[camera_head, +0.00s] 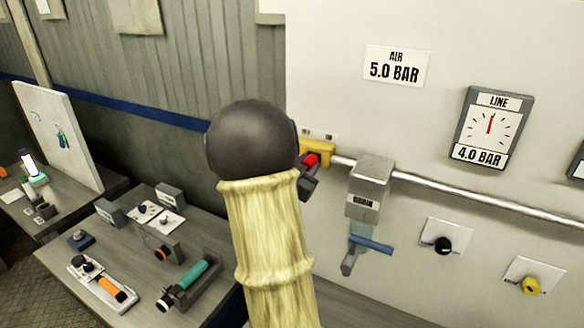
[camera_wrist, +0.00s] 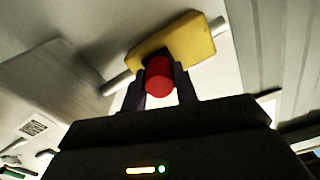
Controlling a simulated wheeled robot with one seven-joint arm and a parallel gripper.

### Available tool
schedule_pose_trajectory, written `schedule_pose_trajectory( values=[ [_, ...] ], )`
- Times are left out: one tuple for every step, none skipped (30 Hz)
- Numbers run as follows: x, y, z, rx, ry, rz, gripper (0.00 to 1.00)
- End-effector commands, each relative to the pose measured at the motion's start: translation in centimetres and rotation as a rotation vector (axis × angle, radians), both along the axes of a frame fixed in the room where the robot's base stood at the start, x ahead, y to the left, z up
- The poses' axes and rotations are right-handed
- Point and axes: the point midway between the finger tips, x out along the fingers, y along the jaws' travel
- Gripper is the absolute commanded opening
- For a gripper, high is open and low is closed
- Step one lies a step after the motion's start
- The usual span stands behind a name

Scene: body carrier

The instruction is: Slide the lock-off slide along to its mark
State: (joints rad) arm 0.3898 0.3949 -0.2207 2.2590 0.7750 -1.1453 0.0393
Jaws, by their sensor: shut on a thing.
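The lock-off slide is a yellow block (camera_head: 319,152) with a red knob (camera_head: 311,160), on a pale pipe along the wall panel. In the wrist view the yellow block (camera_wrist: 175,48) sits on the pipe, and the red knob (camera_wrist: 159,76) points toward the camera. My gripper (camera_wrist: 160,88) has a dark finger on each side of the red knob and is shut on it. In the head view my arm and dark wrist cover much of the gripper and the slide's left side. I cannot make out the mark clearly.
A grey box labelled DRAIN (camera_head: 370,188) with a blue lever (camera_head: 370,244) is right of the slide. Farther right are a line gauge (camera_head: 491,127), a black knob (camera_head: 442,245) and a yellow knob (camera_head: 530,286). A bench (camera_head: 130,262) with several devices stands left.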

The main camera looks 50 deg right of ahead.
Motion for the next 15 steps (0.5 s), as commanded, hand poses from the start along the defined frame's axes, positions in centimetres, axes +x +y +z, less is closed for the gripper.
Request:
schedule_pose_trajectory(
  values=[
    [-0.45,-0.14,-0.15,0.000,-0.001,-0.004,0.06],
    [-0.54,-0.16,-0.13,0.001,-0.001,-0.004,0.06],
    [-0.49,-0.15,-0.04,0.000,0.000,-0.004,0.35],
    [-0.47,-0.15,-0.02,0.000,0.000,-0.004,0.41],
    [-0.47,-0.15,-0.02,0.000,0.000,-0.004,0.47],
    [-0.45,-0.14,-0.02,0.000,0.000,-0.003,0.55],
    [-0.44,-0.14,-0.01,0.000,0.000,-0.003,0.55],
    [-0.43,-0.13,-0.02,0.001,0.000,-0.003,0.55],
    [-0.41,-0.12,-0.01,0.001,0.000,-0.002,0.55],
    [-0.40,-0.12,-0.01,0.001,0.000,-0.002,0.55],
    [-0.39,-0.11,-0.02,0.001,0.000,-0.002,0.55],
    [-0.38,-0.11,-0.01,0.001,0.000,-0.002,0.55],
    [-0.37,-0.10,-0.01,0.001,0.000,-0.002,0.55],
    [-0.37,-0.08,-0.02,0.000,0.000,-0.001,0.55],
    [-0.38,0.00,-0.02,0.000,0.000,-0.001,0.55]
  ],
)
